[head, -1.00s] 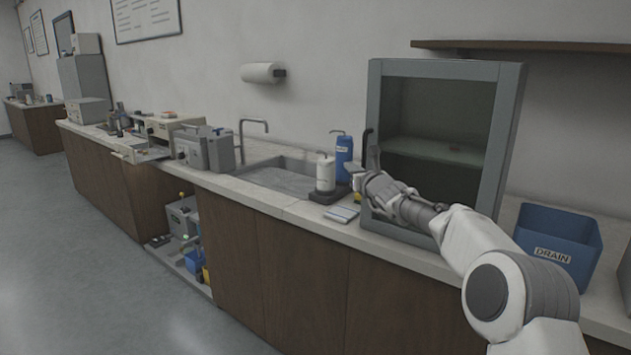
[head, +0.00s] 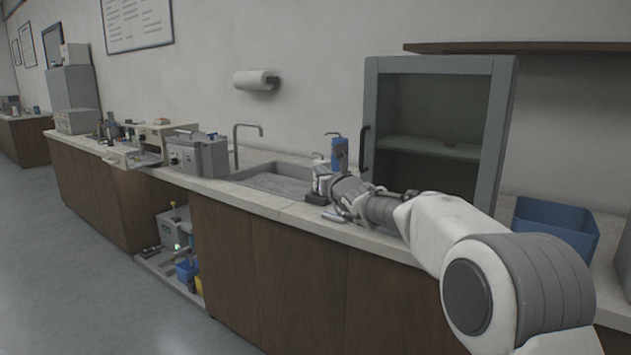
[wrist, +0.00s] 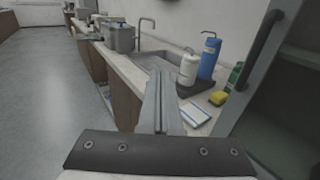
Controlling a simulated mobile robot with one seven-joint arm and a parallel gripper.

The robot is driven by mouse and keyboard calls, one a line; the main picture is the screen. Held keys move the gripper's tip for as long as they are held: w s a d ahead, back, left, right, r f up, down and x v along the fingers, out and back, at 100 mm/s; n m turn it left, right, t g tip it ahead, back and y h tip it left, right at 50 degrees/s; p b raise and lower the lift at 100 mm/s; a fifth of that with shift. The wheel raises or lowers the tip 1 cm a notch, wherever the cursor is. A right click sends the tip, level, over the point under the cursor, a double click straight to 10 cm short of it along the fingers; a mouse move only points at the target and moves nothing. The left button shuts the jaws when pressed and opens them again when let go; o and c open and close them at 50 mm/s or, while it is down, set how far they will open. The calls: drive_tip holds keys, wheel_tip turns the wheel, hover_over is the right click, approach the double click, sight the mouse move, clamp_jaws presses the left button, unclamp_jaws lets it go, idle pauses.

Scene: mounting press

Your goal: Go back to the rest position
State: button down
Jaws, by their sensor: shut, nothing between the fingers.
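My gripper (wrist: 160,105) shows in the wrist view with its two fingers pressed together and nothing between them. It is over the front part of the counter, left of the glass-door cabinet (head: 490,130). In the head view my arm reaches in from the lower right, and my wrist hides the gripper's fingertips and part of the soap bottles. The white bottle (wrist: 189,68) and blue bottle (wrist: 209,58) stand on a dark tray beyond and right of the fingers in the wrist view, apart from them.
The cabinet's dark handle (wrist: 262,48) is close on the right. A yellow sponge (wrist: 218,98) and a white-and-blue pad (wrist: 196,113) lie on the counter. The sink (head: 268,180) is further left. A blue bin (head: 555,228) stands right of the cabinet. The floor at left is clear.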

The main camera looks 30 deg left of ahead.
drive_tip(key=shift+s+a, duration=0.25)
drive_tip(key=shift+s, duration=0.55)
drive_tip(key=s+d+r+n+g, duration=0.2)
drive_tip(key=s+d+r+n, duration=0.2)
drive_tip(key=s+d+n, duration=0.4)
drive_tip(key=s+d+r+n+g, duration=0.1)
drive_tip(key=s+d+r+n, duration=0.25)
drive_tip(key=d+n, duration=0.45)
drive_tip(key=s+d+f+n+g+h, duration=0.1)
drive_tip(key=s+d+f+n+h, duration=0.25)
drive_tip(key=s+d+f, duration=0.65)
drive_tip(key=s+d+f+n+g+h, duration=0.1)
drive_tip(key=s+d+f+n+h, duration=0.2)
drive_tip(key=s+d+h, duration=0.75)
drive_tip(key=s+d+f+n+g+y, duration=0.1)
drive_tip(key=s+d+f+n, duration=0.45)
drive_tip(key=d, duration=0.95)
wheel_tip(320, 180, up, 20)
drive_tip(key=s+m+p, duration=0.1)
drive_tip(key=p, duration=2.1)
drive_tip(key=shift+s+d+r+g, duration=0.2)
drive_tip(key=shift+d+r+g, duration=0.05)
drive_tip(key=shift+g, duration=0.05)
